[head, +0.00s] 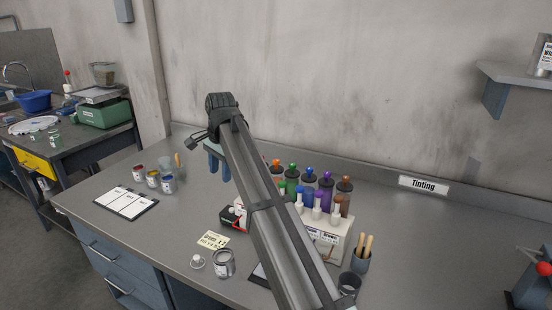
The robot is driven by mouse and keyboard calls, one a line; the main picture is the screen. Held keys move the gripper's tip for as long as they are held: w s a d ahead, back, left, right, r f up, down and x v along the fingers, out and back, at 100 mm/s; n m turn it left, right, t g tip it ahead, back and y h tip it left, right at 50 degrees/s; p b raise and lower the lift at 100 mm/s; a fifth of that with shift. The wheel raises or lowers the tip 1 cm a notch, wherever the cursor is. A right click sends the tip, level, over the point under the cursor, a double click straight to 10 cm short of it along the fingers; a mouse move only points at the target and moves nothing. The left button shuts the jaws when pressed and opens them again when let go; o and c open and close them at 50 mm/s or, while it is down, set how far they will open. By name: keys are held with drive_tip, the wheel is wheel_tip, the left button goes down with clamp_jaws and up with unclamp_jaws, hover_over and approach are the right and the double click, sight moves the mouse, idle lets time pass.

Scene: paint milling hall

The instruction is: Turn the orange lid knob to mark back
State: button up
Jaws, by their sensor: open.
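The orange lid knob (276,163) is on the leftmost visible canister, beside my arm, which hides part of that canister. Its position marks are too small to read. To its right are a green knob (293,168), a blue knob (310,170), a purple knob (326,176) and a brown knob (345,183). My gripper (219,176) points down to the left of the orange knob, apart from it, with its blue fingers open and nothing visible between them.
A white dispenser (337,246) stands in front of the canisters, with a cup of sticks (361,260) at its right. Small paint pots (153,178) and a clipboard (126,201) lie left. An open can (224,263) is in front. The bench's right side (440,240) is mostly clear.

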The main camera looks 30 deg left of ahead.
sight(277, 160)
drive_tip(key=w+d+r+m+g+y, duration=0.1)
drive_tip(key=w+d+r+m, duration=0.55)
drive_tip(key=d, duration=0.25)
drive_tip(key=w+d+r+m+g+y, duration=0.1)
drive_tip(key=w+d+r+m+y, duration=0.1)
drive_tip(key=w+d+r+m, duration=0.45)
drive_tip(key=shift+n, duration=0.6)
drive_tip(key=x, duration=0.3)
drive_tip(key=d+x, duration=0.1)
drive_tip(key=x, duration=0.3)
drive_tip(key=d+f+x, duration=0.1)
drive_tip(key=x, duration=0.3)
drive_tip(key=shift+f, duration=0.2)
drive_tip(key=shift+c, duration=0.5)
clamp_jaws()
